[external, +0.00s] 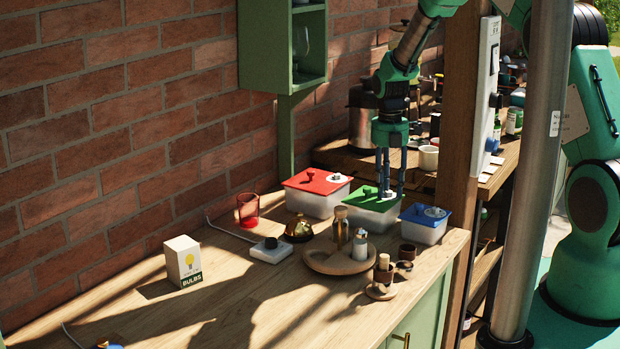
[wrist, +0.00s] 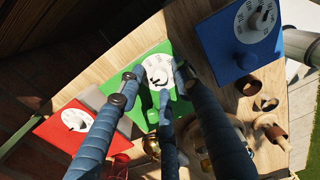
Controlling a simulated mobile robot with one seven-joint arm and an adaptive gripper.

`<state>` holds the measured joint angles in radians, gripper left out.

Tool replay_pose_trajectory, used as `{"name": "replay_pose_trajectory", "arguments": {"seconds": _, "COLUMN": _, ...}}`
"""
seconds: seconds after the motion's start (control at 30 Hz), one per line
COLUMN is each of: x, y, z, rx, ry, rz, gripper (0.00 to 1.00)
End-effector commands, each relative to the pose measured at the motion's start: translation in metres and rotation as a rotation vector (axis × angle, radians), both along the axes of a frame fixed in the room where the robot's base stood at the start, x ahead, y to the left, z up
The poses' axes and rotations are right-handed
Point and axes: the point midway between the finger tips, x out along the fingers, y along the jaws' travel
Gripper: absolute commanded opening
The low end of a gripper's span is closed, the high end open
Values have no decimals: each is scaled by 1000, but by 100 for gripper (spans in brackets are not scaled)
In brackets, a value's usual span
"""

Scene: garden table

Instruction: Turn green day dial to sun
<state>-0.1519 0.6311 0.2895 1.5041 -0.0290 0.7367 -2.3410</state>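The green-lidded box (external: 364,215) stands on the wooden counter between a red-lidded and a blue-lidded box. Its green lid (wrist: 146,58) carries a white dial disc (wrist: 158,66) with markings and a green peg (wrist: 152,117). My gripper (external: 391,188) points straight down over the green lid. In the wrist view my gripper (wrist: 158,78) has its blue fingers spread around the white disc, apart from each other. The fingers hide part of the disc, and its markings are too small to read. I cannot tell whether a fingertip touches the dial.
The red lid (external: 318,181) is close on the left and the blue lid (external: 426,215) close on the right, each with a dial and peg. A round wooden tray (external: 322,262) with shakers stands in front. A metal post (external: 538,180) rises at right.

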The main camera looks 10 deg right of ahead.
Motion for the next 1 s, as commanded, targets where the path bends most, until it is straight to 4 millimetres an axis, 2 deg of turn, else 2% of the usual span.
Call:
{"name": "replay_pose_trajectory", "arguments": {"seconds": 0.27, "x": 0, "y": 0, "z": 0, "rx": 0, "ry": 0, "rz": 0, "gripper": 35}}
{"name": "replay_pose_trajectory", "arguments": {"seconds": 0.43, "x": 0, "y": 0, "z": 0, "rx": 0, "ry": 0, "rz": 0, "gripper": 1}}
{"name": "replay_pose_trajectory", "arguments": {"seconds": 1.0, "x": 0, "y": 0, "z": 0, "rx": 0, "ry": 0, "rz": -65, "gripper": 0}}
